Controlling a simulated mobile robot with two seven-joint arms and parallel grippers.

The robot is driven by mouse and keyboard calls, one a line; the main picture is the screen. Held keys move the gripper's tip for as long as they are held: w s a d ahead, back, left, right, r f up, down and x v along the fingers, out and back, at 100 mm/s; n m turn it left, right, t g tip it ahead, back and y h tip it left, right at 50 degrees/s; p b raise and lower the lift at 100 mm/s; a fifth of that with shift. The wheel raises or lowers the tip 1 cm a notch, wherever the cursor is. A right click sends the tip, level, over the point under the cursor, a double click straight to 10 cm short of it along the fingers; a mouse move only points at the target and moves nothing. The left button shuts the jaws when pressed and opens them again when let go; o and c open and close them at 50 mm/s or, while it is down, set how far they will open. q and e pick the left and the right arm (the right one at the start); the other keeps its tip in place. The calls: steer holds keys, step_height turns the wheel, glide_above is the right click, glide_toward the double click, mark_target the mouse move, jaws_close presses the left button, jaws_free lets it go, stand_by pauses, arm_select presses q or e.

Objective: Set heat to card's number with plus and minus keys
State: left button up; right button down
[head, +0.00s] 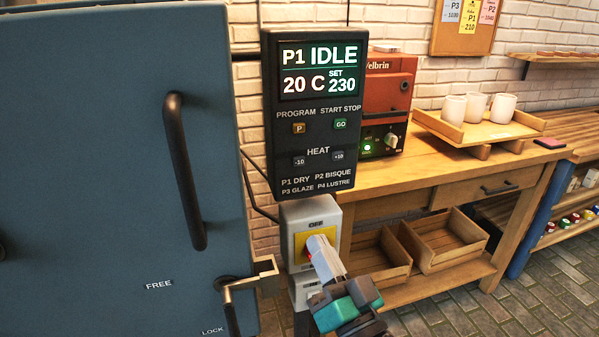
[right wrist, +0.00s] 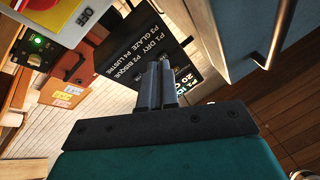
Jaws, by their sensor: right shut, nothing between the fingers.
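The control panel (head: 316,110) reads P1 IDLE, 20 C, SET 230. Below HEAT are the -10 key (head: 299,161) and the +10 key (head: 338,156). A yellow card (head: 468,17) on the corkboard reads P1 210. My right gripper (head: 319,245) is below the panel, in front of the yellow-plated OFF switch, which it partly covers. My left gripper is not in view.
A blue kiln door (head: 90,150) with a dark handle and a FREE/LOCK latch (head: 245,283) fills the left. A wooden bench (head: 440,170) at right holds a red machine (head: 388,95) and a tray of cups (head: 480,131). Wooden crates (head: 440,240) sit below.

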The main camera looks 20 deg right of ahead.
mark_target(299, 161)
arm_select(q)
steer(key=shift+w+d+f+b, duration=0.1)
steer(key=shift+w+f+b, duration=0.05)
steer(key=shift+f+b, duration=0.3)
arm_select(e)
step_height(299, 161, up, 9)
steer(key=s+m+t, duration=0.1)
steer(key=m+t, duration=0.2)
steer(key=t, duration=0.1)
steer(key=shift+d+f+t+h, duration=0.2)
steer(key=shift+t+h, duration=0.1)
steer(key=shift+t, duration=0.1)
arm_select(q)
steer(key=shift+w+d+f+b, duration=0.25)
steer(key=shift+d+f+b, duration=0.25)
steer(key=shift+b, duration=0.7)
arm_select(e)
steer(key=w, duration=0.8)
steer(key=shift+w+a, duration=0.15)
steer(key=shift+w, duration=0.2)
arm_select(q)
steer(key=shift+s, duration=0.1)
